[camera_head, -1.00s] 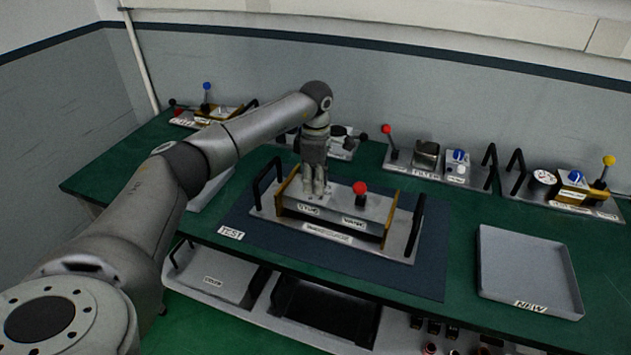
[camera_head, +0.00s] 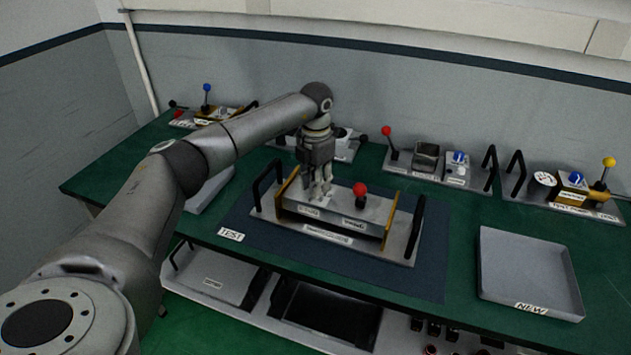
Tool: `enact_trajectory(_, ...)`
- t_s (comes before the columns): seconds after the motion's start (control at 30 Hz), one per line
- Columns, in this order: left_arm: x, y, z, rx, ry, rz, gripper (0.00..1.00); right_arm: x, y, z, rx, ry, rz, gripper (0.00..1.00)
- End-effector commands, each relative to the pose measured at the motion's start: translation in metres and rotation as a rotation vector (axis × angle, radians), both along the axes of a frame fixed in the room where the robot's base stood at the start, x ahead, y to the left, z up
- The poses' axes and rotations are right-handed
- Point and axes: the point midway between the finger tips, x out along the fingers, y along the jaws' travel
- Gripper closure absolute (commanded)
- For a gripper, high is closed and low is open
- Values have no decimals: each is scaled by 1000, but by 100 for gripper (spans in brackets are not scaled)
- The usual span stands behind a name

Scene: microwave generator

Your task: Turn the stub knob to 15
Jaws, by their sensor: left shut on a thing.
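The microwave generator module (camera_head: 343,238) sits on the dark blue mat in the middle of the green bench, with a black handle at each end and gold side plates. My left gripper (camera_head: 318,195) points down at the left half of its top, above the left front label. It is shut on the stub knob, which its fingers hide, so I cannot read the knob's setting. A red ball knob (camera_head: 360,189) stands on the module just right of the gripper, apart from it. My right gripper is not in view.
A grey tray labelled NEW (camera_head: 530,272) stands at the right. A module with a red-ball lever (camera_head: 387,131) and one with a yellow-ball lever (camera_head: 608,162) stand along the back. The TEST label (camera_head: 231,234) is at the mat's left. Shelves lie below the bench.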

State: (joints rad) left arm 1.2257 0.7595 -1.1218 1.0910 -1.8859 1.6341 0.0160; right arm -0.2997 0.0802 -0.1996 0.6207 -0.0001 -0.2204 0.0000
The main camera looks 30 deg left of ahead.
Motion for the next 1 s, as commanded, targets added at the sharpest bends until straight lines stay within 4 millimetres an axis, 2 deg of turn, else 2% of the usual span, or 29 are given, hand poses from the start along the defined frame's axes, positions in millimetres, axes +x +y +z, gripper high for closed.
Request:
enact_trajectory(0.6, 0, 0, 1, 0, -2, 569, 96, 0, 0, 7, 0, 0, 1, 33)
enact_trajectory(1.0, 1, 0, 1, -1, -2, 798, 96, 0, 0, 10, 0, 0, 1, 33)
